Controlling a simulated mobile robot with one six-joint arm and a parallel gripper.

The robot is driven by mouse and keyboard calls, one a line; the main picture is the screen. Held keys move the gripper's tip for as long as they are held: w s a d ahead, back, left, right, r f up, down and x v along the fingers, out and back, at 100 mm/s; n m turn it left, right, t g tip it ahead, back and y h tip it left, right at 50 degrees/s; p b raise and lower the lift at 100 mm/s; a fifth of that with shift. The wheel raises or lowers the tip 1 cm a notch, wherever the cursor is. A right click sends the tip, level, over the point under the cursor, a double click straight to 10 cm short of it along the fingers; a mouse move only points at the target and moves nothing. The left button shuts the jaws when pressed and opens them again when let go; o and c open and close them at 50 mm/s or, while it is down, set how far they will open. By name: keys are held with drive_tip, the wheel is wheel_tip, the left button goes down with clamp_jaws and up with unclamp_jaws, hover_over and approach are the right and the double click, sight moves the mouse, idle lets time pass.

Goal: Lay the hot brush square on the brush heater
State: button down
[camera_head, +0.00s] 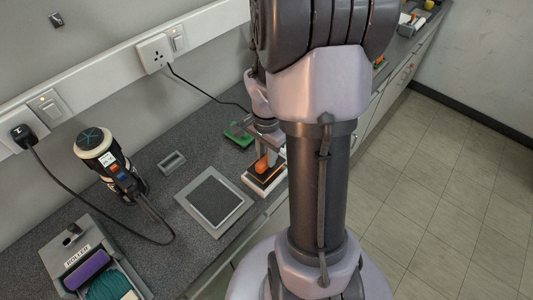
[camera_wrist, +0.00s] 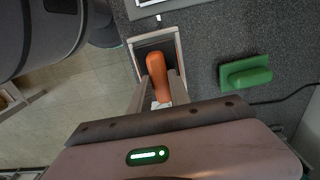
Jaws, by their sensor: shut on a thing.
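The hot brush has an orange handle (camera_head: 262,164), which also shows in the wrist view (camera_wrist: 158,76). My gripper (camera_head: 266,153) is shut on it, with a finger on each side of the handle in the wrist view (camera_wrist: 160,90). Below the handle is a low pale-framed unit with a dark top, which looks like the brush heater (camera_head: 256,187); its frame also shows in the wrist view (camera_wrist: 130,51). The brush looks over the frame and roughly in line with it. I cannot tell whether its underside touches.
A green block (camera_head: 239,135) lies on the counter behind the heater. A grey tray with a dark pad (camera_head: 180,203) lies left of it. A small grey holder (camera_head: 171,162), a corded black device (camera_head: 112,170) and a roller box (camera_head: 88,252) stand further left. The counter's front edge is close.

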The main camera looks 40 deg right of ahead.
drive_tip(key=shift+f+b, duration=0.65)
drive_tip(key=shift+f, duration=0.05)
drive_tip(key=c, duration=0.7)
unclamp_jaws()
drive_tip(key=shift+r, duration=0.15)
wheel_tip(320, 180, up, 7)
drive_tip(key=p, duration=0.6)
